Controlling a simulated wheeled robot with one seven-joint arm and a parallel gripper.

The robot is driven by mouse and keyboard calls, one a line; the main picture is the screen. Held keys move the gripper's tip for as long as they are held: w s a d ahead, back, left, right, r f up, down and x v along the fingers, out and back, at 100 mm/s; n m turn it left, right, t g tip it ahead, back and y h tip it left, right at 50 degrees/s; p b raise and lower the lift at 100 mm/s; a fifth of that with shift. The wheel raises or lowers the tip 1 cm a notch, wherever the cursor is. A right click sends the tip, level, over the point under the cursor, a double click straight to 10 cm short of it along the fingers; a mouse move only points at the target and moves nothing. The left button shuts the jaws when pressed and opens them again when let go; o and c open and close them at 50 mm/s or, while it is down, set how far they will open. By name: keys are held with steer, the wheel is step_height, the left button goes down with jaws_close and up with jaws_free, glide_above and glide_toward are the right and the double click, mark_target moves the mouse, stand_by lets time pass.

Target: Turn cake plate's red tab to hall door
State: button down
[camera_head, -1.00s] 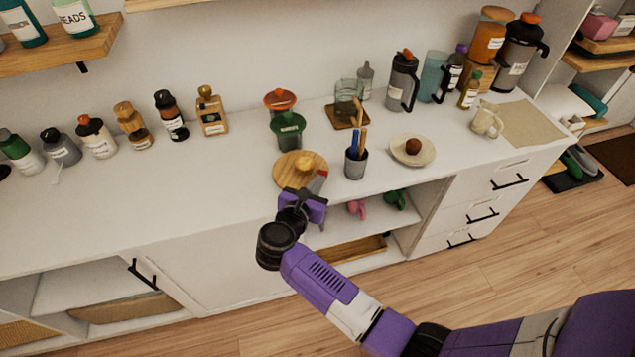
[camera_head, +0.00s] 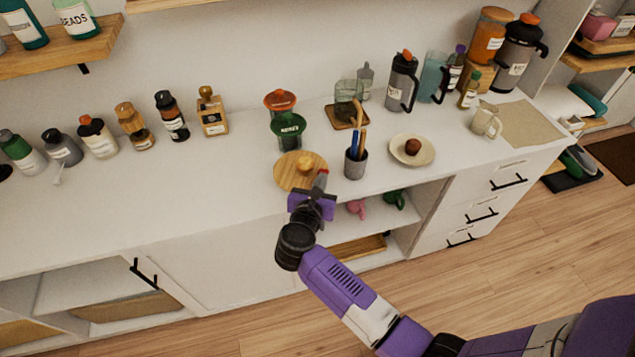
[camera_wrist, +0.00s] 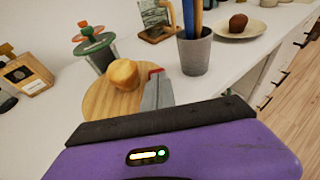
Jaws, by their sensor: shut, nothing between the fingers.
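The cake plate is a round wooden board (camera_head: 285,176) on the white counter, with a small yellow-brown cake (camera_head: 305,163) on it. It also shows in the wrist view (camera_wrist: 95,103). The red tab (camera_head: 322,172) is at the plate's right edge and also shows in the wrist view (camera_wrist: 155,71). My gripper (camera_head: 317,187) is shut and empty, its grey fingers reaching in from the front to the tab. The fingers partly hide the tab, and I cannot tell whether they touch it. No hall door is in view.
A saucer with a brown ball-shaped cake (camera_head: 427,160) is farther right. A green-topped jar (camera_head: 288,130) stands behind the plate.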

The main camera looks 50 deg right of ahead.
steer(key=shift+d, duration=1.25)
steer(key=shift+w+d, duration=0.25)
steer(key=shift+d, duration=0.5)
